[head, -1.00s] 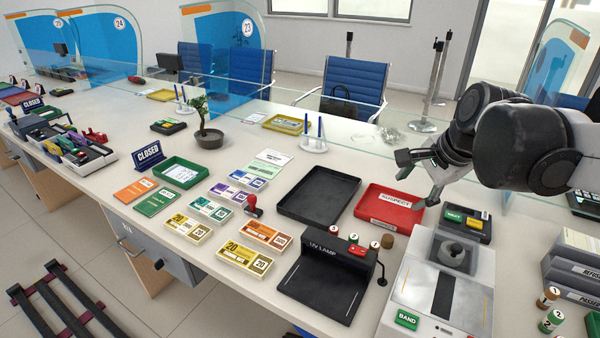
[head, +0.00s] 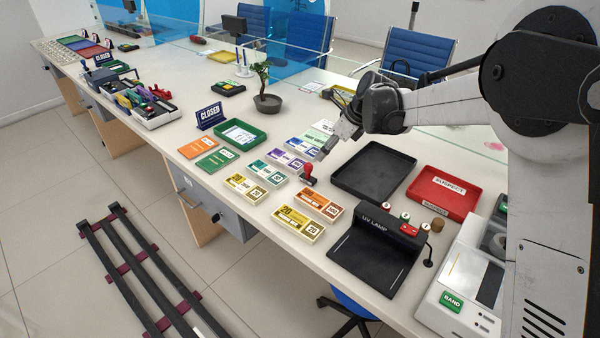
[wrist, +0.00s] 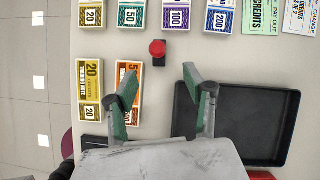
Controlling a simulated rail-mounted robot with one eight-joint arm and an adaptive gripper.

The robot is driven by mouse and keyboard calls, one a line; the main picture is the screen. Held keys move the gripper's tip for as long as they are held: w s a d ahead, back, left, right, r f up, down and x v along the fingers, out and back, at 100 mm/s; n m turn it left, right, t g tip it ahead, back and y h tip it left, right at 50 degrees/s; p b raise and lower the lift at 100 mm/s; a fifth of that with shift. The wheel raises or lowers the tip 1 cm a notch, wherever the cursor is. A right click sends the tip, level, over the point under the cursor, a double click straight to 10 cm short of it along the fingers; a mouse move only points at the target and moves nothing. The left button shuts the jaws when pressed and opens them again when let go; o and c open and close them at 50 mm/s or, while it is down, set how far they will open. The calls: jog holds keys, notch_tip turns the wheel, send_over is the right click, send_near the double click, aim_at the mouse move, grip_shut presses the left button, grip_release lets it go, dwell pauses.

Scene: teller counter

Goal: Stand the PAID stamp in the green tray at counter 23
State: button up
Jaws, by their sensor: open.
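A red-handled stamp (head: 308,174) stands upright on the counter, right of the purple note bundle; its wording is not readable. It also shows from above in the wrist view (wrist: 157,48), just beyond and between the fingertips. My gripper (head: 324,154) is above the counter close to the stamp. In the wrist view its green-padded fingers (wrist: 158,77) are apart, with nothing between them. The green tray (head: 262,137) lies left of the stamp, behind the orange and green booklets, with a white labelled card inside.
Note bundles (head: 297,222) lie around the stamp's left and front. An empty black tray (head: 373,196) is to its right, then the red SUSPECT tray (head: 473,193). A UV lamp (head: 385,232) stands in front. A potted plant (head: 267,101) and CLOSED sign (head: 210,116) stand near the green tray.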

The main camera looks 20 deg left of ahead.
aim_at(304, 175)
jog(key=b+x, duration=0.1)
jog(key=x, duration=1.3)
jog(key=shift+a+f, duration=0.1)
jog(key=shift+f, duration=0.25)
jog(key=shift+c, duration=0.2)
grip_shut()
